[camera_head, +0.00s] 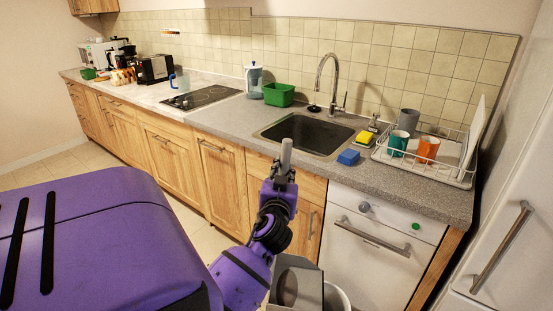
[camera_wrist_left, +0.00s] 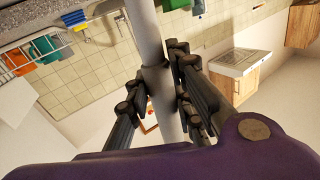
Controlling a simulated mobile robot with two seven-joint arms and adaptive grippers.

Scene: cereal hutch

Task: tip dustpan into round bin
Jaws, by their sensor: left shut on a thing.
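My left gripper (camera_head: 283,172) is shut on the grey handle (camera_head: 286,153) of the dustpan, in front of the sink cabinet. The handle points up, with its end above the fingers. In the left wrist view the black fingers (camera_wrist_left: 160,85) close around the grey handle (camera_wrist_left: 146,30). The dustpan's grey pan (camera_head: 312,283) shows low beside my purple arm, partly hidden by it. A dark patch lies inside the pan; I cannot tell what it is. The white round bin (camera_head: 343,299) shows only in part, at the bottom edge behind the pan. My right gripper is not seen.
The cabinet fronts and the white dishwasher (camera_head: 370,252) stand close behind. Above are the counter with the sink (camera_head: 305,133), a blue sponge (camera_head: 348,157) and a dish rack (camera_head: 462,180) with cups. Open floor (camera_head: 205,225) lies to the left.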

